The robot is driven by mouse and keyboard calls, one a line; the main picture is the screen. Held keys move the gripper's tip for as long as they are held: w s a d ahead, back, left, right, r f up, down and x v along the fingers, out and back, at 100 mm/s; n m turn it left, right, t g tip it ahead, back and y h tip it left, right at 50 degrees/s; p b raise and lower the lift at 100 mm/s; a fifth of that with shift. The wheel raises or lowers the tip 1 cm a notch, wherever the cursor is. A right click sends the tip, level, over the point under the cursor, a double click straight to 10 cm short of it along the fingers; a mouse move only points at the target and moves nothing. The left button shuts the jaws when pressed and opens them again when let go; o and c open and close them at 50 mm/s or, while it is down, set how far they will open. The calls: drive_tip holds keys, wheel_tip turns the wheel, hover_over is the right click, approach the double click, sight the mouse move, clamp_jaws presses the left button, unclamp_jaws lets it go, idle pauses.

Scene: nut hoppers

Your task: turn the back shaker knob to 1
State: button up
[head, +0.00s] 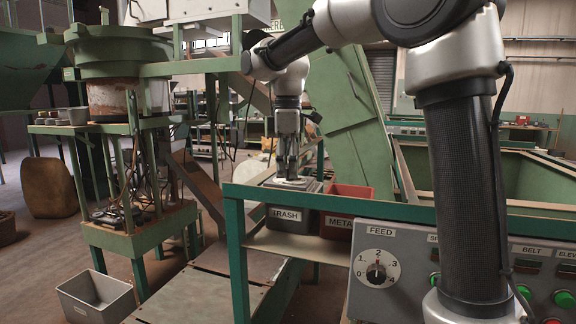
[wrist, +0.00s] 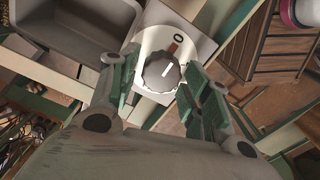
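A grey ribbed knob (wrist: 160,72) on a white round dial shows in the wrist view, with a 0 and a red mark at its upper right. A short white line on the knob points to the upper right, roughly towards the red mark. No other numbers are readable there. My gripper (wrist: 160,95) is open and empty, its two green-padded fingers on either side of the knob's near edge. I cannot tell whether they touch it. In the head view my gripper (head: 289,176) points down above a small pale plate (head: 293,184); the knob itself is hidden there.
A bin labelled TRASH (head: 288,220) and a red bin (head: 350,192) stand just below and beside my gripper. A grey tub (head: 96,297) stands on the floor at left.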

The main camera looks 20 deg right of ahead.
drive_tip(key=c, duration=0.6)
drive_tip(key=shift+c, duration=0.2)
drive_tip(key=shift+m, duration=0.4)
drive_tip(key=m, duration=0.5)
drive_tip(key=shift+w+d+m, duration=0.1)
drive_tip(key=shift+m, duration=0.2)
drive_tip(key=m, duration=0.5)
drive_tip(key=shift+d, duration=0.1)
drive_tip(key=shift+m, duration=0.3)
drive_tip(key=o, duration=1)
drive_tip(key=shift+o, duration=0.2)
